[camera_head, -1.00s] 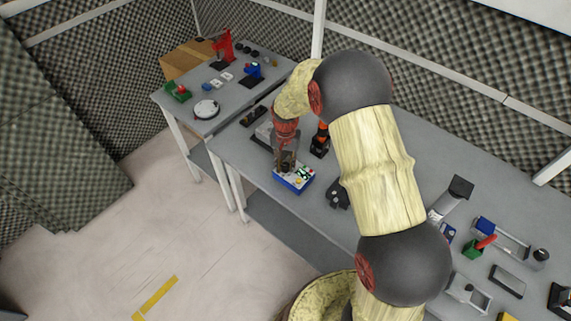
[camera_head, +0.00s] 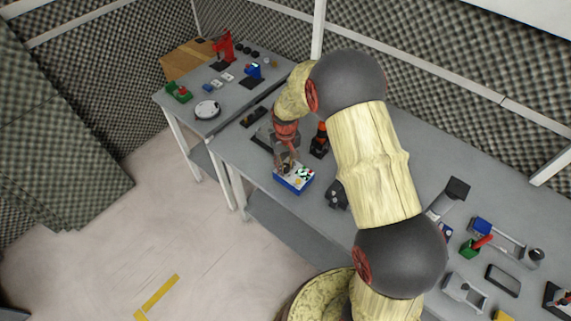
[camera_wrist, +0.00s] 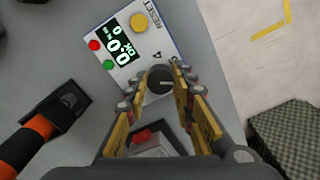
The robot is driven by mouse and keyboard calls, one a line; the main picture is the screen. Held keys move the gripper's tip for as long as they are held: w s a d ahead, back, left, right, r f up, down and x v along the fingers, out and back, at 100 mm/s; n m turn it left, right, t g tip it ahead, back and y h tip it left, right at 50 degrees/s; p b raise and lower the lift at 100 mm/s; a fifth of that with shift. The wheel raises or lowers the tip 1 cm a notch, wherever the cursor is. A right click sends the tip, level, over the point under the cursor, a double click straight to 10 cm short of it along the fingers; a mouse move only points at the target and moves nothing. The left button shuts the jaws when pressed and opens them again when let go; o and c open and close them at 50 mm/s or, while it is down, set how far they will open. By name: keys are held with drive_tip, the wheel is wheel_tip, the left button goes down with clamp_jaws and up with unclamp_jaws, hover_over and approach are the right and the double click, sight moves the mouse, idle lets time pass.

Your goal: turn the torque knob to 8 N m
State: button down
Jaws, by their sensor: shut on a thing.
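The torque tester is a blue box with a white top (camera_head: 295,177) near the front edge of the bench. In the wrist view its white panel (camera_wrist: 150,45) has a dark display (camera_wrist: 121,43) that seems to read 0.0, with OK beside it. A yellow round button (camera_wrist: 139,22), a red one and a green one are on the panel. The dark round knob (camera_wrist: 159,78) is at the panel's near end, with a pale mark on top. My gripper (camera_wrist: 160,82) is shut on the knob, one finger on each side. In the head view my gripper (camera_head: 284,166) is over the box's left part.
A black stand (camera_head: 337,194) is right of the box. Several fixtures crowd the bench's right end. A second table (camera_head: 185,97) stands at the back left.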

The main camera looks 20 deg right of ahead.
sight(285, 166)
drive_tip(key=shift+n, duration=0.6)
drive_tip(key=c, duration=1.5)
unclamp_jaws()
wheel_tip(285, 166, up, 12)
